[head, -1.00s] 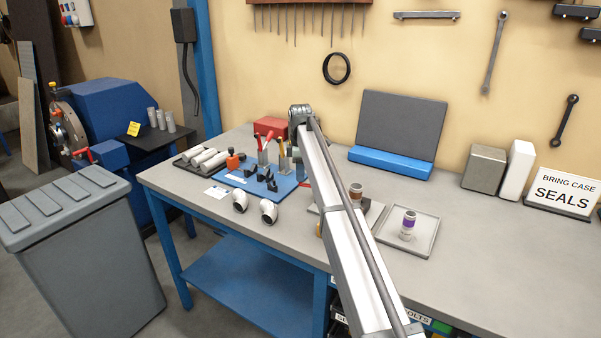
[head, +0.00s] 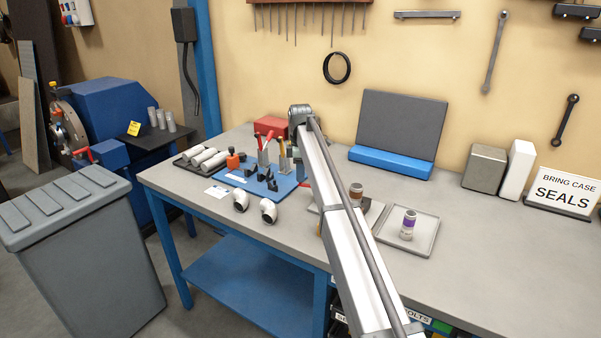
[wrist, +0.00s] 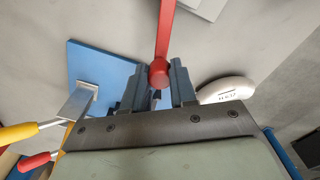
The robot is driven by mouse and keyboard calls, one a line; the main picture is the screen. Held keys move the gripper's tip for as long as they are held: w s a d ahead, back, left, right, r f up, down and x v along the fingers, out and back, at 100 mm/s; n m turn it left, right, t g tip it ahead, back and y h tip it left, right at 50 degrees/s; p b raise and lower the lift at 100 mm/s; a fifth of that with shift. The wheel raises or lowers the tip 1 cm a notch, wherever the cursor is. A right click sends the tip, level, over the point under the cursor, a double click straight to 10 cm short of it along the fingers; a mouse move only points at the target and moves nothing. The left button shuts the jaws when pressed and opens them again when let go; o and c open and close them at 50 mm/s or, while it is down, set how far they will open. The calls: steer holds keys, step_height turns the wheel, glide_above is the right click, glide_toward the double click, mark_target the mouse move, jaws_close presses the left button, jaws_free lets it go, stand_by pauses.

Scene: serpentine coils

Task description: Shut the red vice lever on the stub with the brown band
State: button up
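A red lever (wrist: 163,30) comes down from the top of the wrist view and ends in a round red knob (wrist: 158,75). The knob is between the two dark fingertips of my gripper (wrist: 157,84) and nearly fills the gap. I cannot tell whether the fingers press on it. A stub with a purple band (head: 408,225) stands in a grey tray (head: 432,229).
A blue mat (head: 229,180) holds tools and dark blocks. A yellow handle (wrist: 17,132) and a red handle (wrist: 36,162) lie left of my gripper in the wrist view. White elbows (head: 240,201) stand before the mat.

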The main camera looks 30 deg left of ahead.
steer(key=o, duration=0.5)
steer(key=shift+c, duration=0.2)
step_height(320, 180, up, 14)
stand_by(0.4)
steer(key=shift+f, duration=0.1)
